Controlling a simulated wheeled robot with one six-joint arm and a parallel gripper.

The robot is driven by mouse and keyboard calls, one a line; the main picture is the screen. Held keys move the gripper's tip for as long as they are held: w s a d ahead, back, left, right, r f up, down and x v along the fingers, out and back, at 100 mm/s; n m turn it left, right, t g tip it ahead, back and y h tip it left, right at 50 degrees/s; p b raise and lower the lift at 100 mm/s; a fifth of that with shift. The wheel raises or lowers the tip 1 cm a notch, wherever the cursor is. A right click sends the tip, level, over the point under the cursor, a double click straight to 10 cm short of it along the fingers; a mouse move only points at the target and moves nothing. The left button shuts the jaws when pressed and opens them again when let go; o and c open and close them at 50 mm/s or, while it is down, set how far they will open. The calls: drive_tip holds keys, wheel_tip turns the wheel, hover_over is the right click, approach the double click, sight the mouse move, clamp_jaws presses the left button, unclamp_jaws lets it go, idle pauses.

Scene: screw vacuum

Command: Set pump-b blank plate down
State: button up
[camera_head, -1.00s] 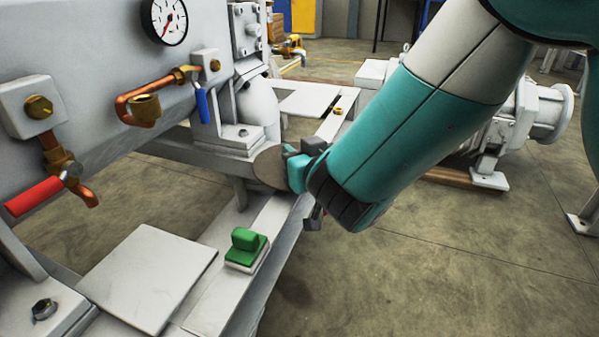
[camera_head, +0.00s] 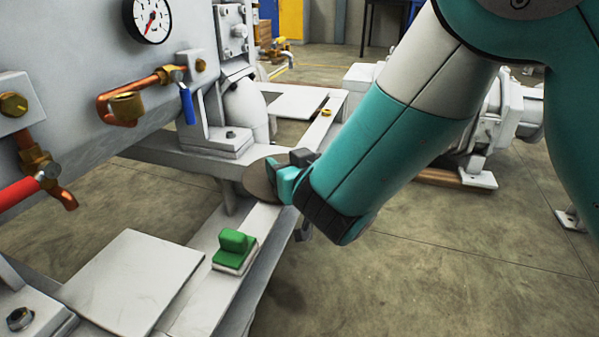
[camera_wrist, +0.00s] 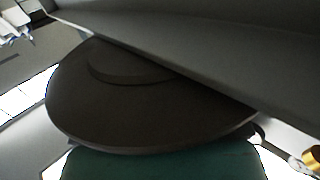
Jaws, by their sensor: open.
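The blank plate is a round grey-brown disc (camera_head: 261,180) at the white frame rail in the head view. My gripper (camera_head: 287,174) is right at its right side and hides part of it. In the wrist view the plate is a large dark disc (camera_wrist: 140,110) with a raised round step, right by a teal finger (camera_wrist: 165,165). The jaws are open. I cannot tell whether the plate rests fully on the rail or still touches a finger.
A green block (camera_head: 234,250) sits on the rail in front, with a flat white plate (camera_head: 135,280) to its left. A small brass fitting (camera_head: 327,113) lies farther along the rail. A pipe with a blue handle (camera_head: 187,105) overhangs at left.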

drive_tip(key=b+v, duration=1)
drive_tip(key=v, duration=0.2)
drive_tip(key=s+d+f+m+g+h, duration=0.2)
drive_tip(key=d+f+g+h, duration=0.2)
drive_tip(key=d+f+g, duration=0.25)
drive_tip(key=s+d+n+g, duration=0.1)
drive_tip(key=s+n+g, duration=0.1)
drive_tip(key=s+g, duration=0.2)
drive_tip(key=s+d+n+g+y, duration=0.1)
drive_tip(key=s+g, duration=0.3)
drive_tip(key=s, duration=0.6)
drive_tip(key=shift+s+d+f+n, duration=0.25)
drive_tip(key=shift+s+d+n, duration=0.15)
drive_tip(key=shift+d+n, duration=0.3)
